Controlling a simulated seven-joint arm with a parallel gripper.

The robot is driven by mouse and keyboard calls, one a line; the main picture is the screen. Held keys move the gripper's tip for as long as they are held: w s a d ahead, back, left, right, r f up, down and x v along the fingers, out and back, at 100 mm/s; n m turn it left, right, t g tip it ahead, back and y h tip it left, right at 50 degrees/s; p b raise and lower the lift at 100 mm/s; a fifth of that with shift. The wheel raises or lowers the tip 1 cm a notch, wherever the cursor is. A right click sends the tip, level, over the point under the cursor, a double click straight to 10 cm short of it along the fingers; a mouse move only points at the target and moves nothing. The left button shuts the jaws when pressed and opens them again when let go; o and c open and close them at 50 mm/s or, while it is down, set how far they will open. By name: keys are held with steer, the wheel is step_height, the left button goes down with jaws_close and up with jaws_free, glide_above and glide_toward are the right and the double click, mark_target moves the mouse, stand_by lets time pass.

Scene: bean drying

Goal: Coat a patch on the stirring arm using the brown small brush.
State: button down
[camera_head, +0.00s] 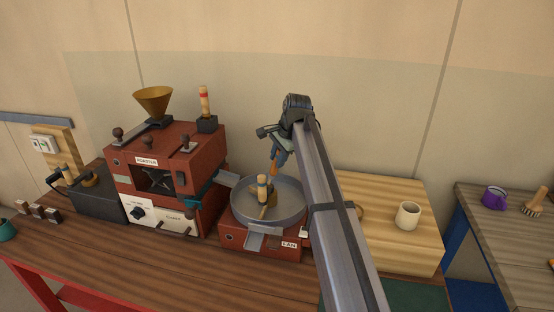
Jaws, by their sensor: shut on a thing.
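My gripper (278,156) hangs above the round grey pan (296,215) on the red fan base (234,238). It is shut on a thin brown stick-like thing, which looks like the handle of the brown small brush (272,170). This points down toward the back of the pan; its lower end is hard to make out. The stirring arm (268,212) stands in the pan, with an upright wooden knob (263,188) banded in dark paint. The brush seems just behind the knob; I cannot tell whether it touches the stirring arm.
The red roaster (150,158) with a brass funnel (153,101) stands left of the pan. A cream mug (408,215) sits on the wooden block (375,195) at right. A purple cup (494,197) and another brush (535,203) lie on the far-right table (520,245).

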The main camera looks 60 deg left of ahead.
steer(key=shift+w+a, duration=0.4)
steer(key=shift+a, duration=0.05)
steer(key=s+d+r, duration=0.3)
steer(key=r, duration=0.5)
steer(key=shift+w+d+r, duration=0.1)
stand_by(0.4)
